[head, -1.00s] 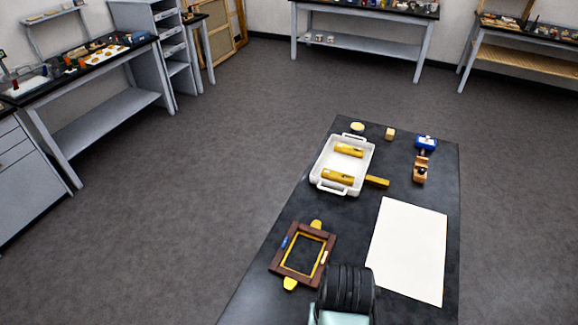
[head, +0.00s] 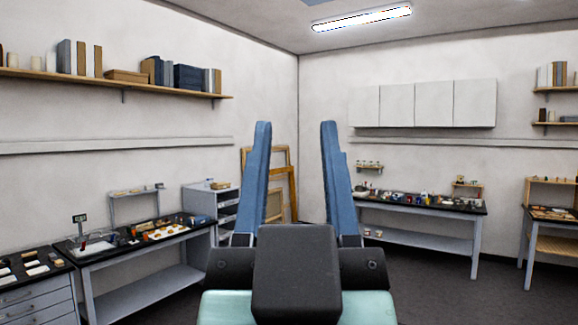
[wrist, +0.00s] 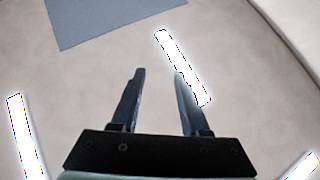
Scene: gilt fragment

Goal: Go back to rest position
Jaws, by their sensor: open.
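My gripper (head: 296,130) stands upright in the middle of the head view, its two blue fingers wide apart with nothing between them. In the wrist view my gripper (wrist: 158,75) points up at the ceiling, open and empty. The black table with the tray and frame is out of both current views.
A grey workbench (head: 150,250) with small items stands along the left wall, next to a grey drawer unit (head: 28,285). Another workbench (head: 425,240) stands at the back right. Ceiling lights (wrist: 183,67) show in the wrist view. Open air surrounds my gripper.

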